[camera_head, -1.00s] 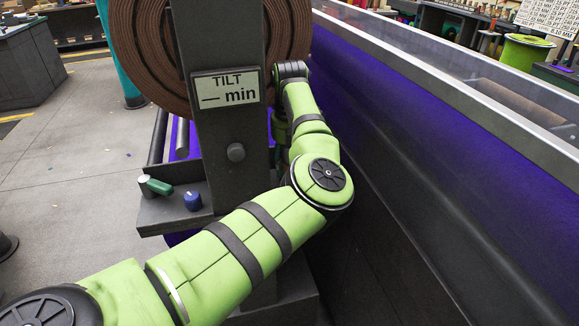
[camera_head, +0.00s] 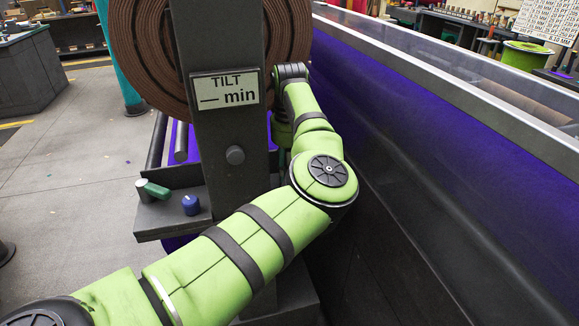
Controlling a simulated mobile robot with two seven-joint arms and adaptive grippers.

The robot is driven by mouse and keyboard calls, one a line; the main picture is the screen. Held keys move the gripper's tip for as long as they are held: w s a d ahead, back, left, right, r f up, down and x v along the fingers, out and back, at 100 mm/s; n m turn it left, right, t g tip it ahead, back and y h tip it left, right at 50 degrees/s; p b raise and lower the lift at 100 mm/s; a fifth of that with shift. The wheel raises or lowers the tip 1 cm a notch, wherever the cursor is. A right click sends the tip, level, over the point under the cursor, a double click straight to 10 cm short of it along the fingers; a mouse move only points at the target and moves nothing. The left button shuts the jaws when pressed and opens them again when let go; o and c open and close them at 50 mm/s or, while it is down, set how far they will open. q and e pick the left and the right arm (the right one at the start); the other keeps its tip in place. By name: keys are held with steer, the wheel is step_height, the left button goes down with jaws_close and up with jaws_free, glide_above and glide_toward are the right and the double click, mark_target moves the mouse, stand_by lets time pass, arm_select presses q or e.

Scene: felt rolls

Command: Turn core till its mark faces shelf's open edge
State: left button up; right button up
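A large brown felt roll (camera_head: 148,55) stands on its edge behind a dark grey post, with its wound layers facing me. The post hides the middle of the roll, so neither the core nor its mark shows. My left arm (camera_head: 245,240) comes in from the lower left and bends up along the right side of the post. Its wrist end (camera_head: 291,72) is beside the roll's right edge. The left gripper itself is hidden behind the post and roll. My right gripper is out of the picture. I cannot pick out the shelf's open edge.
A long dark trough wall (camera_head: 430,150) closes off the right. Open floor (camera_head: 70,180) lies at left.

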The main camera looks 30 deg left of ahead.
arm_select(q)
steer(key=o, duration=0.9)
step_height(320, 180, up, 12)
steer(key=shift+o, duration=1.3)
steer(key=shift+f, duration=0.15)
steer(key=shift+n, duration=0.3)
steer(key=f+b, duration=0.1)
steer(key=f, duration=0.5)
steer(key=shift+w+a+f+b, duration=0.15)
steer(key=shift+w+b, duration=0.05)
steer(key=shift+b, duration=0.2)
steer(key=shift+w+f, duration=0.1)
steer(key=shift+f, duration=0.25)
steer(key=shift+f+p, duration=0.8)
steer(key=shift+f, duration=2.2)
